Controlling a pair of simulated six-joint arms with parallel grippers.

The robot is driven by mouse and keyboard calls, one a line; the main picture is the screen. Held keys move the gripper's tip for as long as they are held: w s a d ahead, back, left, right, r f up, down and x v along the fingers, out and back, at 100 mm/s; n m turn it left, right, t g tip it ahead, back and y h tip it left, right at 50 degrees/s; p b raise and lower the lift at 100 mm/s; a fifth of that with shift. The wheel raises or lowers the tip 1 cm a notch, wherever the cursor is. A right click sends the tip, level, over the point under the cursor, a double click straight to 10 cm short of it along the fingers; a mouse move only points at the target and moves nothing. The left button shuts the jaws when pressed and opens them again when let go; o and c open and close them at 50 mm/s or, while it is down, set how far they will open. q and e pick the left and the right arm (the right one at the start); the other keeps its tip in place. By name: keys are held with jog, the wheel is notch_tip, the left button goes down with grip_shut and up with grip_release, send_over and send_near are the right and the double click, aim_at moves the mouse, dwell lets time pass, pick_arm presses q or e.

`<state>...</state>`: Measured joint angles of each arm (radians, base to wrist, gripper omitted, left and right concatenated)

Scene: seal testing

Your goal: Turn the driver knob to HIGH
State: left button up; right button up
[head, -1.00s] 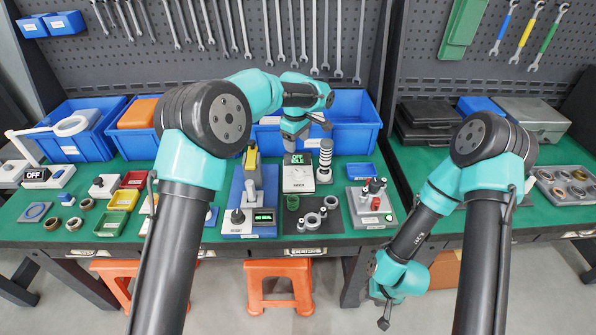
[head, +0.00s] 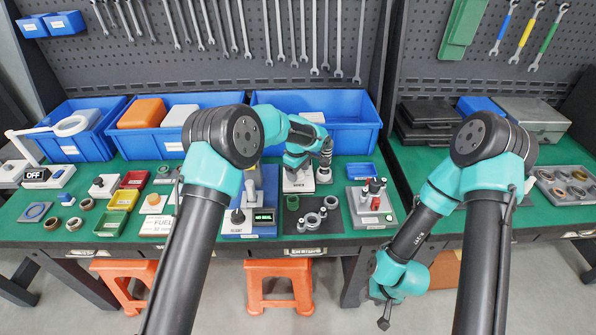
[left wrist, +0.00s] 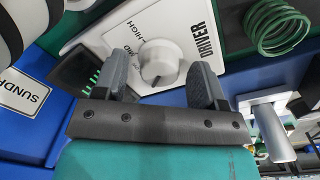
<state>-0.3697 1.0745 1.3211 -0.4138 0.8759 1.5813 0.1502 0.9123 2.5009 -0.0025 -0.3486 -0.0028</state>
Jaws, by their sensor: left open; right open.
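The driver unit, a white box (head: 299,186), stands on the green bench, its upper part covered by my left gripper in the head view. The left wrist view shows its panel (left wrist: 198,48) marked DRIVER and HIGH, other marks being partly hidden. Its round white knob (left wrist: 160,61) has a dark mark near the lower edge in this view. My left gripper (head: 296,162) is open over the unit. In the left wrist view its fingers (left wrist: 160,78) stand on either side of the knob, with gaps showing. My right gripper (head: 384,308) is open and empty below the bench's front edge.
A striped spring post (head: 325,165) stands close right of the driver. A blue station with a green display (head: 264,217) is at its left. A dark mat with rings (head: 311,222) lies in front. Blue bins (head: 345,125) stand behind.

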pick_arm(q)
jog(key=shift+c, duration=0.4)
jog(key=c, duration=0.8)
jog(key=shift+c, duration=0.2)
